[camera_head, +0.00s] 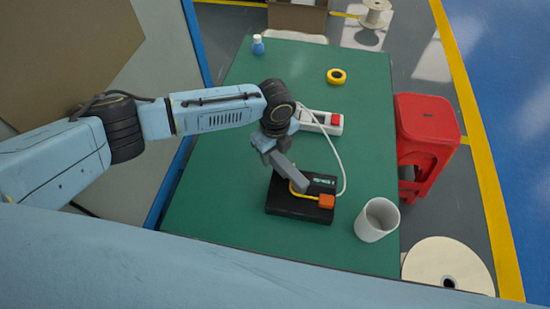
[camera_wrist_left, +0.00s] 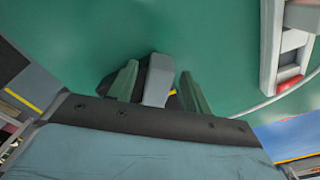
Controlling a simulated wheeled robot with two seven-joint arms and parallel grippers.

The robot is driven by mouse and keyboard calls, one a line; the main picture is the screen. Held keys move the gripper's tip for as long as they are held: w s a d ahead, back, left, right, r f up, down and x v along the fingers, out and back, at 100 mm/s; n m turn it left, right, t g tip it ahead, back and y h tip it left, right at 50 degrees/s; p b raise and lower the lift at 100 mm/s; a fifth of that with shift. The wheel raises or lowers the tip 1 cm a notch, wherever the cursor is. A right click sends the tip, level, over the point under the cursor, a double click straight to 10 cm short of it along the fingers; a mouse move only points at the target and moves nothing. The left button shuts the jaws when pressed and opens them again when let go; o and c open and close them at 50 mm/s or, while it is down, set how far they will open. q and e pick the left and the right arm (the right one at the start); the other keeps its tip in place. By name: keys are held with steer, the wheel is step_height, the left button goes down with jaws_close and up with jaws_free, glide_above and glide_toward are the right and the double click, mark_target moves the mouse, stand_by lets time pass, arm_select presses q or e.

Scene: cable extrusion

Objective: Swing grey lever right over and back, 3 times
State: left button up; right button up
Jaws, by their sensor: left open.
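The grey lever (camera_head: 290,174) rises from a black base box (camera_head: 290,205) on the green table and leans to the upper left in the head view. An orange block (camera_head: 327,201) with a yellow strip sits on the box. My left gripper (camera_head: 272,148) is at the lever's upper end. In the left wrist view its two fingers are apart, and the grey lever (camera_wrist_left: 158,82) stands between them. The gripper is open; whether a finger touches the lever I cannot tell. My right gripper is out of view.
A white power strip (camera_head: 322,122) with a red switch lies behind the box, with a white cable looping past its right side. A white cup (camera_head: 377,220) stands to the right. Yellow tape (camera_head: 337,76) and a blue bottle (camera_head: 257,45) are farther back. A red stool (camera_head: 427,135) stands beside the table.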

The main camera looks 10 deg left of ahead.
arm_select(q)
steer(key=shift+f, duration=0.4)
steer(key=shift+c, duration=0.3)
jaws_close()
steer(key=shift+a, duration=0.1)
